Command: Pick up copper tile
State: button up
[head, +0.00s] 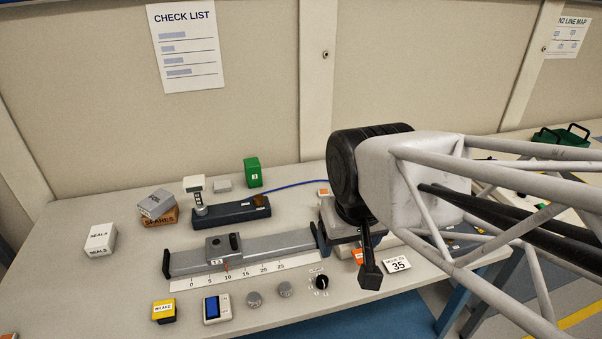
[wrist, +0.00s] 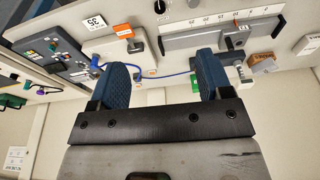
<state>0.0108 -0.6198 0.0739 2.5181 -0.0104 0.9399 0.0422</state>
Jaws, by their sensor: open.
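A small brown, copper-coloured tile (head: 260,200) appears to sit on the right end of a dark blue bar-shaped block (head: 228,211) on the bench. I cannot make out the tile in the wrist view; the right finger covers the area near that block. My gripper (wrist: 162,75) shows in the wrist view with its two blue-padded fingers wide apart and nothing between them.
A grey slide rail (head: 275,248) with a scale lies in front of the block. A green box (head: 252,172) and a blue hose (head: 300,183) are close to the tile. A black lever (head: 371,275) stands at right.

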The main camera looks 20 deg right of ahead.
jog(key=w+d+m, duration=0.2)
jog(key=w+m, duration=0.3)
jog(key=w, duration=0.9)
jog(key=m+g, duration=0.3)
jog(key=m, duration=1.1)
send_over(324, 192)
notch_tip(324, 192, down, 23)
jog(key=shift+d+f, duration=0.1)
jog(key=shift+f, duration=0.05)
jog(key=shift+w+f+m, duration=0.15)
jog(key=shift+f+m, duration=0.05)
jog(key=shift+m, duration=0.1)
jog(key=shift+f, duration=0.15)
jog(key=shift+f, duration=1.15)
jog(key=shift+f, duration=0.15)
